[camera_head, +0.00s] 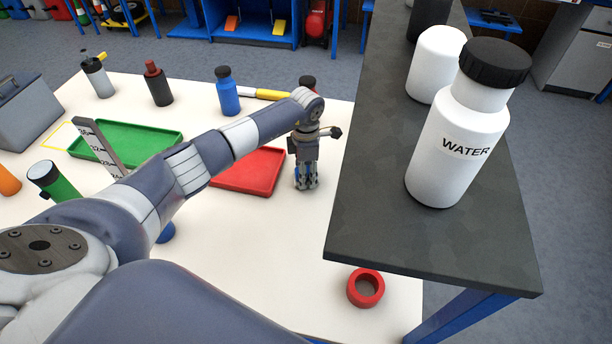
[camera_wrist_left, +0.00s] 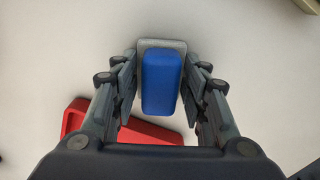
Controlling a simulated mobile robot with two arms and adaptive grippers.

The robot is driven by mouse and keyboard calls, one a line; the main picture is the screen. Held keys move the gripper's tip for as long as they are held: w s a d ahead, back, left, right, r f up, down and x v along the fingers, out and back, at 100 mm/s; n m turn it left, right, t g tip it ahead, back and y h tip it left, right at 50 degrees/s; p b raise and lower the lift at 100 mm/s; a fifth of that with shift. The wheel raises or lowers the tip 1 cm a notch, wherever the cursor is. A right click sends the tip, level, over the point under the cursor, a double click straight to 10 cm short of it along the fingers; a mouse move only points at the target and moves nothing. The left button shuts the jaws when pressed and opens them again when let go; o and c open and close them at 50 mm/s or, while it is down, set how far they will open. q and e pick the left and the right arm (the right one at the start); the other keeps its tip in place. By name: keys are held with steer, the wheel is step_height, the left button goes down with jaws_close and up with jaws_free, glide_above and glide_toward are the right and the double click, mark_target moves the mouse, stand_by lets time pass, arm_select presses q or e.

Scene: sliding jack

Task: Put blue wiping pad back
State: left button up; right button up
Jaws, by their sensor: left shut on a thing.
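The blue wiping pad (camera_wrist_left: 162,82) has a blue top and a pale grey base. It sits between the fingers of my left gripper (camera_wrist_left: 160,95), which is shut on it. In the head view my left gripper (camera_head: 306,184) points down over the white table, just right of the red tray (camera_head: 262,188). Only a little blue shows between its fingers there. I cannot tell whether the pad touches the table. My right gripper is not in view.
A green tray (camera_head: 160,136) and a yellow outline (camera_head: 54,137) lie at the left. Several bottles line the back of the table. A dark raised shelf (camera_head: 385,190) with white bottles stands close on the right. A red ring (camera_head: 365,273) lies near the front.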

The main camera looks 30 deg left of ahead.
arm_select(q)
steer(key=shift+f, duration=0.2)
steer(key=o, duration=1)
steer(key=shift+r, duration=0.1)
steer(key=shift+r, duration=0.15)
step_height(320, 180, up, 12)
steer(key=b, duration=0.2)
steer(key=shift+s, duration=0.1)
